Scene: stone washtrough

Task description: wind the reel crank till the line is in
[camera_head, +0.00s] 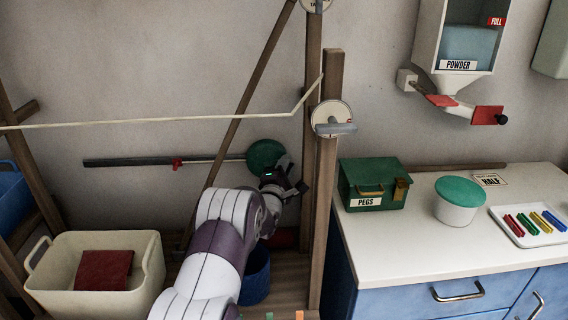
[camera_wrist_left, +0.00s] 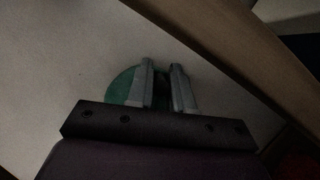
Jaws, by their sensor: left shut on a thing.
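The green reel disc (camera_head: 266,155) is on the wall behind the wooden posts, at the right end of a dark bar (camera_head: 125,161) with a red marker (camera_head: 177,164). My left gripper (camera_head: 280,172) is in front of the disc's lower right part. In the left wrist view my left gripper (camera_wrist_left: 163,72) is shut on a small dark part, seemingly the crank handle, with the green disc (camera_wrist_left: 122,87) behind it. The handle is mostly hidden by the fingers. The cream line (camera_head: 150,121) runs in from the left and bends up at the post. My right gripper is not in view.
A wooden post (camera_head: 326,200) with a white wheel (camera_head: 330,115) stands just right of my gripper. A slanting brace (camera_head: 240,105) is at left. A cream basket (camera_head: 140,290) and blue bucket (camera_head: 258,278) are below. The counter (camera_head: 400,240) holds a green pegs box (camera_head: 368,180).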

